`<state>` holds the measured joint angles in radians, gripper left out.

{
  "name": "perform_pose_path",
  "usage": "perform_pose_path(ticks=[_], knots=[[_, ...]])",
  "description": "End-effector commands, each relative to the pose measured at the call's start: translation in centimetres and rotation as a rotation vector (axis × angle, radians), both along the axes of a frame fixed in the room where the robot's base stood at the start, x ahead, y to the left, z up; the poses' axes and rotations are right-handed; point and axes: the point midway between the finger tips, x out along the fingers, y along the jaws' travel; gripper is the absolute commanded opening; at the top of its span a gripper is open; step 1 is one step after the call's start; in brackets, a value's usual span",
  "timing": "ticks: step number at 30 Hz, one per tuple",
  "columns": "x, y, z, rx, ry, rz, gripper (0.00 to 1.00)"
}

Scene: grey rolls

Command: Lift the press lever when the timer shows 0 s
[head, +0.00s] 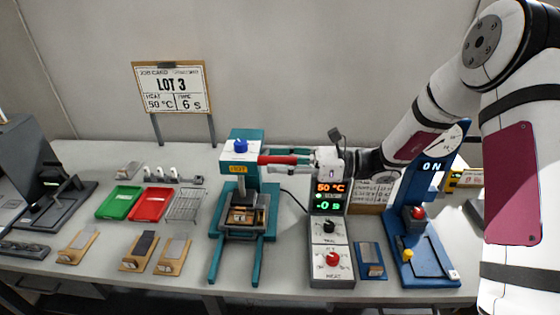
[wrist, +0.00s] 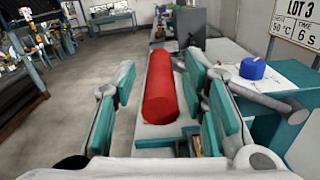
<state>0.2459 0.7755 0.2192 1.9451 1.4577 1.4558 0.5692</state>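The teal press (head: 240,180) stands mid-bench with its red lever handle (head: 278,160) pointing right, roughly level. The timer box (head: 328,215) right of it shows 50 °C in red and what looks like -0 s in green. My gripper (head: 300,158) is at the handle's right end. In the wrist view the red handle (wrist: 160,88) lies between the teal finger pads of my gripper (wrist: 158,85), with gaps visible on both sides, so it looks open around the handle. A small brown-topped piece (head: 242,215) sits under the press head, partly hidden.
The job card (head: 173,88) reads LOT 3, 50 °C, 6 s. Green (head: 119,203) and red (head: 152,204) trays and a wire rack (head: 185,206) lie left of the press. A blue stand (head: 425,225) reading ON is at the right, close to my arm.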

Motion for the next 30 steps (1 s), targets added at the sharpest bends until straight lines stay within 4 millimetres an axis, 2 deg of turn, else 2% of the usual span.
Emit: perform_pose_path(ticks=[8,13,14,23,30], knots=[[0.0,0.1,0.0,0.000,0.000,0.000,0.40],[0.0,0.1,0.0,0.000,0.000,0.000,0.03],[0.0,0.1,0.0,-0.001,0.000,0.000,0.00],[0.1,0.1,0.2,-0.001,0.008,0.000,0.00],[1.2,0.0,1.8,0.002,0.089,-0.001,0.00]])
